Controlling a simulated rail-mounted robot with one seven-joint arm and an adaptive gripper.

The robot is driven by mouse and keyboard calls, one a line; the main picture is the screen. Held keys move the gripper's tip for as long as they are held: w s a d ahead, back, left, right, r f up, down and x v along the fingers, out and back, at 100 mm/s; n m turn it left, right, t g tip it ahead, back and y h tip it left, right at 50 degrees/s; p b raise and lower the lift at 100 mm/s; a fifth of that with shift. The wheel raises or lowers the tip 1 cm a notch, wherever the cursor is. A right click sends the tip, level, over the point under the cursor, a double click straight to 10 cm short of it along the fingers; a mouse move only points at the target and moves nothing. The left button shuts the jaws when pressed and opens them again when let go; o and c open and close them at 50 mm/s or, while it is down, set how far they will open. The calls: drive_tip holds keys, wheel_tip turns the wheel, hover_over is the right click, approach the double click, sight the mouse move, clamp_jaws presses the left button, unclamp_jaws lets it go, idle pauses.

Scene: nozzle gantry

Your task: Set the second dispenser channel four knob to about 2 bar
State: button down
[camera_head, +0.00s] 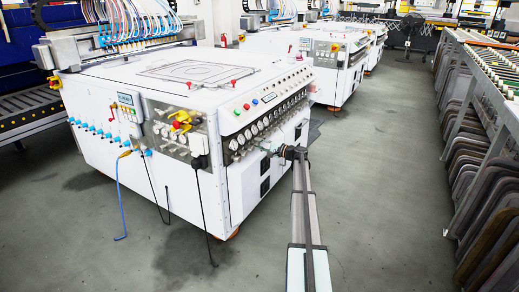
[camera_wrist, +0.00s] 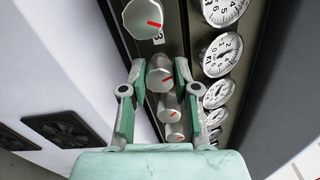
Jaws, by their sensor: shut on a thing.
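My gripper (camera_wrist: 160,70) has its two green fingers on either side of a silver knob (camera_wrist: 159,74) with a red pointer mark, and is shut on it. This knob stands in a row on a dark panel. A larger-looking knob (camera_wrist: 143,17) is above it in the wrist view, with a printed "3" between the two. More knobs (camera_wrist: 168,106) show below, between the fingers. White pressure gauges (camera_wrist: 221,54) run beside the row; their needles are too small to read surely. In the head view my gripper (camera_head: 288,152) is at the panel of the white machine (camera_head: 185,85); the held knob is hidden there.
A light grey wall (camera_wrist: 60,60) with black vents (camera_wrist: 60,130) lies left of the panel in the wrist view. In the head view, a rack (camera_head: 470,150) stands at right, other white machines (camera_head: 335,60) stand behind, and the aisle floor (camera_head: 385,130) between is clear.

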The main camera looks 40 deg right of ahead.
drive_tip(key=shift+n+b, duration=0.8)
drive_tip(key=shift+n, duration=0.3)
drive_tip(key=shift+w, duration=0.1)
drive_tip(key=c, duration=0.9)
unclamp_jaws()
drive_tip(key=shift+o, duration=0.2)
drive_tip(key=v, duration=1.2)
